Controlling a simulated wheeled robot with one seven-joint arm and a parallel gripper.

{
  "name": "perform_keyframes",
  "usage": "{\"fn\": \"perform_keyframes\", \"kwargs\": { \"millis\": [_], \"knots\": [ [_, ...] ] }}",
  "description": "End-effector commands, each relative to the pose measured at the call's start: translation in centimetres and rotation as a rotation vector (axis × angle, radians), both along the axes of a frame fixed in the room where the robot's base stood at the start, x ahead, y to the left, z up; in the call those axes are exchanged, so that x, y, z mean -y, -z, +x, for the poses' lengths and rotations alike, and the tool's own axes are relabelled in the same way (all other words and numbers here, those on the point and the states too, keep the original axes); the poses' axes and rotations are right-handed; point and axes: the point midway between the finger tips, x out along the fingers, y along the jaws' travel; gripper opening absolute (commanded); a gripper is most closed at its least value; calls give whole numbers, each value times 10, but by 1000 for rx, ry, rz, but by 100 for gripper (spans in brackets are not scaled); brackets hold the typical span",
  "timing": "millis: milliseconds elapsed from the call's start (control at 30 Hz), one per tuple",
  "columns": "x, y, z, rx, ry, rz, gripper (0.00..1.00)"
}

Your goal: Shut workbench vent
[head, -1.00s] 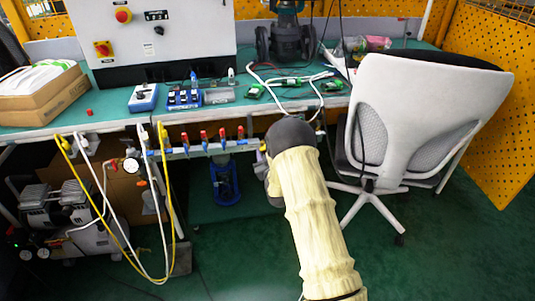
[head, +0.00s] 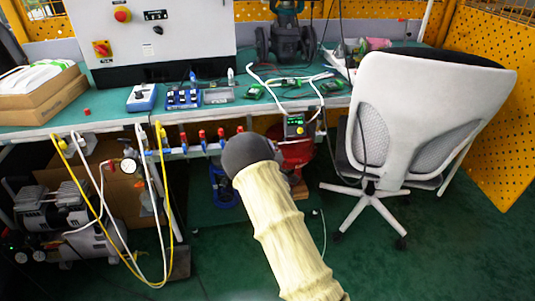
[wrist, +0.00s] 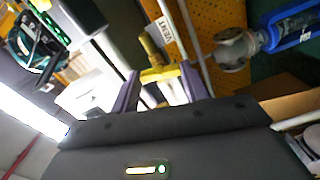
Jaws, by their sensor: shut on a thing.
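In the wrist view, the vent valve has a yellow handle (wrist: 158,74) on a brass-coloured body (wrist: 150,45). A white label (wrist: 166,30) reading "VENT" is beside it. My gripper (wrist: 160,84) has its two purple fingers on either side of the yellow handle, closed on it. In the head view, my cream-sleeved arm reaches under the bench edge and hides my gripper and the vent.
The workbench (head: 110,115) carries a control box, small devices and cables. A row of red-handled valves (head: 203,138) runs under its edge. An office chair (head: 420,120) stands at right. Yellow and white hoses (head: 165,210) hang at left, by a compressor (head: 60,215).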

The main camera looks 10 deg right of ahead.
Motion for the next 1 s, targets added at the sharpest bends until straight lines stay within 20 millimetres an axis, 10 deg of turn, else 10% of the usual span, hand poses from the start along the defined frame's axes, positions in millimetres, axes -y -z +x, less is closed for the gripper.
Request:
{"fn": "perform_keyframes", "kwargs": {
  "millis": [933, 1000],
  "knots": [
    [-1, 3, -1, -7, -3, -268, 23],
    [-1, 3, -1, -7, -3, -268, 57]
  ]
}}
